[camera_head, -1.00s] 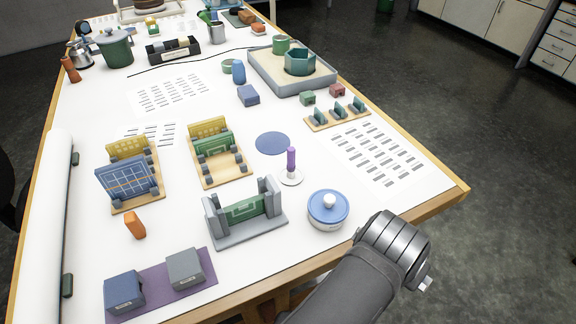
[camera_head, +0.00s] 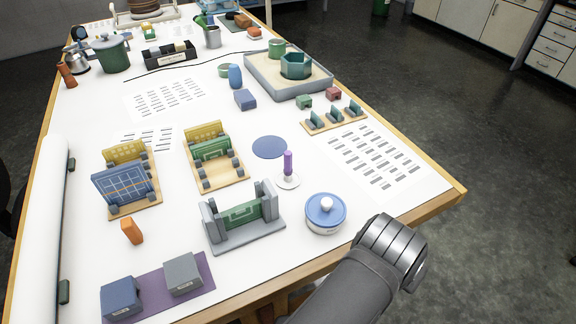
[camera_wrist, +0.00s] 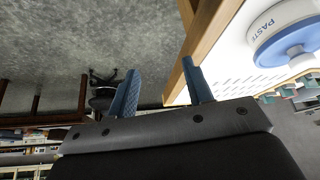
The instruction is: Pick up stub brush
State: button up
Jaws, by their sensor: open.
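A short purple stick (camera_head: 288,163) stands upright on a small round white base (camera_head: 288,182), near the middle of the table's near part. It looks most like the stub brush, but no bristles can be made out. My gripper (camera_wrist: 160,66) shows in the wrist view with its two blue fingers apart and nothing between them. It is beyond the table's near right edge, over the floor side. In the head view my arm hides the fingers. The purple stick is not seen in the wrist view.
A white paste jar with a blue lid (camera_head: 325,215) stands between my arm and the purple stick; it also shows in the wrist view (camera_wrist: 282,28). A grey stand with a green panel (camera_head: 243,222) is left of it. A flat blue disc (camera_head: 269,147) lies behind the stick.

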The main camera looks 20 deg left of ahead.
jog(key=w+d+r+m+t+y, duration=0.1)
jog(key=w+d+r+m, duration=0.15)
jog(key=w, duration=0.45)
jog(key=w+d+r+m+t+y, duration=0.1)
jog(key=w+d, duration=0.3)
jog(key=w, duration=0.4)
notch_tip(320, 180, up, 14)
jog(key=n+g, duration=0.7)
jog(key=n, duration=1.3)
send_over(288, 152)
notch_tip(288, 152, down, 17)
jog(key=shift+s, duration=0.1)
jog(key=shift+c, duration=0.5)
jog(key=c, duration=0.9)
